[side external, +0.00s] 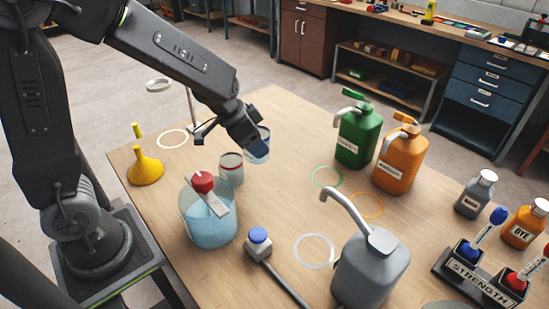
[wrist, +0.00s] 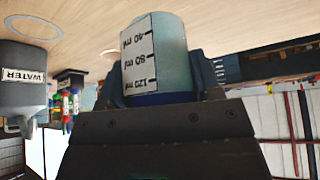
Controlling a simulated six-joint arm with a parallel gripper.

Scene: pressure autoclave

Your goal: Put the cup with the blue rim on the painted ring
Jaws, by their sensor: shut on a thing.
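My gripper (side external: 248,127) is shut on the blue-rimmed cup (side external: 259,147) and holds it beside the red-rimmed cup. In the wrist view the held cup (wrist: 157,55) shows a white scale label and its blue rim close against my gripper (wrist: 160,95). Several painted rings lie on the table: a white ring (side external: 158,138) at the back left, a green ring (side external: 313,177), an orange ring (side external: 352,206) and a white ring (side external: 296,250) near the grey jug. The cup is apart from all of these rings. I cannot tell whether its base touches the table.
The red-rimmed cup (side external: 230,170) and a beaker of blue liquid (side external: 210,230) stand close by. A yellow funnel (side external: 146,170) is at left. Green (side external: 357,138), orange (side external: 399,160) and grey (side external: 370,268) jugs stand at right. A blue-topped tool (side external: 259,243) lies in front.

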